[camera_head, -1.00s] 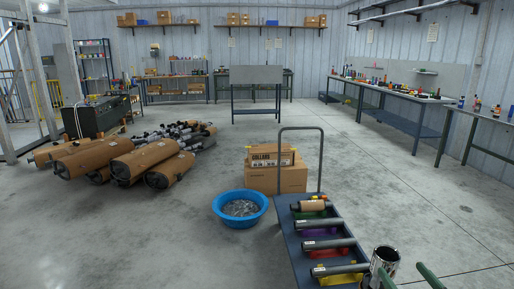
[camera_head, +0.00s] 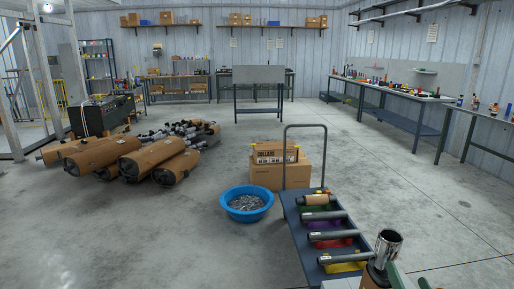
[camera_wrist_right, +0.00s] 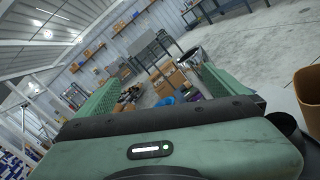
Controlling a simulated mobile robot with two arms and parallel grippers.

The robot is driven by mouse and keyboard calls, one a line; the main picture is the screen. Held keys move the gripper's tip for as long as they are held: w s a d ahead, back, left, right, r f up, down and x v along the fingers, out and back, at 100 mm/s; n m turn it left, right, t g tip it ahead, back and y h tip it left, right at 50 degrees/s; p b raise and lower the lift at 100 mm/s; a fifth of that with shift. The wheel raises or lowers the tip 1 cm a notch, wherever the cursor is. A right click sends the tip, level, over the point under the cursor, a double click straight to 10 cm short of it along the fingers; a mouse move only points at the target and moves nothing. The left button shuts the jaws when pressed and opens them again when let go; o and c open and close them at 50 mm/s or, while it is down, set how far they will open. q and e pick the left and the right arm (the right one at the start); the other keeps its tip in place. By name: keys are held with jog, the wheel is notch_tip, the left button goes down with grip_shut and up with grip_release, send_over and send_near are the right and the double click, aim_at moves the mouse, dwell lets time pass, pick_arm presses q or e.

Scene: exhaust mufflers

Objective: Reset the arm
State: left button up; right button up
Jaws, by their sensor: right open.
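My right gripper (camera_head: 410,279) is at the bottom right of the head view, mostly cut off by the frame edge. In the right wrist view its two green fingers (camera_wrist_right: 163,78) are spread apart. A chrome cylinder (camera_head: 387,244) stands beside it, above a brown part (camera_head: 374,276). The chrome cylinder also shows in the right wrist view (camera_wrist_right: 189,57), near the right finger; I cannot tell whether they touch. My left gripper is not in view.
A blue cart (camera_head: 293,217) with several dark tubes over coloured bins is in front. A blue basin (camera_head: 246,216) and cardboard boxes (camera_head: 280,177) stand to its left. Brown mufflers (camera_head: 176,166) are piled further left.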

jog(key=s+a+f+m+g+h, duration=0.25)
jog(key=s+f+m+g, duration=0.2)
jog(key=s+m, duration=0.45)
jog(key=s+a+f+m+g+h, duration=0.1)
jog(key=s+a+f+m+g, duration=0.45)
jog(key=m, duration=0.55)
jog(key=s+a+f+m+g+y, duration=0.25)
jog(key=s+a, duration=0.35)
jog(key=s, duration=0.3)
jog(key=s+a+f+m+g+y, duration=0.1)
jog(key=s+a+m+g+y, duration=0.25)
jog(key=s, duration=0.55)
notch_tip(320, 180, down, 26)
jog(key=s+a+p, duration=0.2)
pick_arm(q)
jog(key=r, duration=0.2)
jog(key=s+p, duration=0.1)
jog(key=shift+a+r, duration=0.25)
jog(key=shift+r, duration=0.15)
pick_arm(e)
jog(key=s+d+f+g, duration=0.1)
jog(key=s+d+f, duration=0.2)
jog(key=s+f, duration=1)
jog(key=s, duration=0.3)
jog(key=shift+s+f, duration=0.2)
jog(key=shift+f, duration=0.05)
jog(key=shift+h, duration=0.25)
